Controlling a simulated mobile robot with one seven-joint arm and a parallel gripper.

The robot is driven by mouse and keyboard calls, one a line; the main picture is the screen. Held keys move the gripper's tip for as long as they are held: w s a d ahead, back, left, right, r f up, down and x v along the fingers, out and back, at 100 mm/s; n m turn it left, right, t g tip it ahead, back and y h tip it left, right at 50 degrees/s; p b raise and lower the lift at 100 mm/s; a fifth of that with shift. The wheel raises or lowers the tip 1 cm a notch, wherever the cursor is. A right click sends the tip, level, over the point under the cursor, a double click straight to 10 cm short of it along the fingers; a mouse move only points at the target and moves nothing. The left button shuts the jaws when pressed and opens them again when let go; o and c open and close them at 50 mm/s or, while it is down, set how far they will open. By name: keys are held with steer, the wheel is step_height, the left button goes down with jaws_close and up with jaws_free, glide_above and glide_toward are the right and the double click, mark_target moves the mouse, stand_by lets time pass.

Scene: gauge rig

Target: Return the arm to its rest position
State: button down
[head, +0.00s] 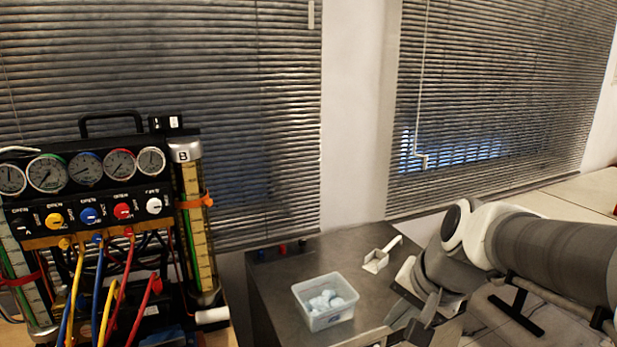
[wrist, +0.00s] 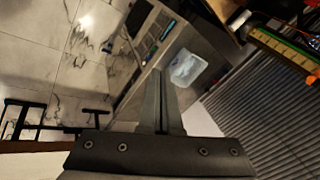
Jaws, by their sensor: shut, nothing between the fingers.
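My arm (head: 540,250) reaches in from the right side of the head view, bent at a white and grey joint. My gripper (head: 425,318) is low at the right, beside the dark metal cabinet top (head: 290,265). In the wrist view my gripper (wrist: 165,85) shows its two dark fingers together, with nothing between them. No held object shows in either view.
A clear tub (head: 324,302) of pale blue items and a white scoop (head: 382,255) rest on the cabinet top, left of my gripper. The tub shows in the wrist view (wrist: 187,68). A gauge rig (head: 95,210) with coloured hoses stands left. Blinds cover the back.

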steer(key=s+r+n+h, duration=0.2)
steer(key=s+n, duration=0.5)
steer(key=s, duration=0.4)
steer(key=shift+s+d+t, duration=0.15)
steer(key=shift+d+t, duration=0.05)
steer(key=shift+t, duration=0.2)
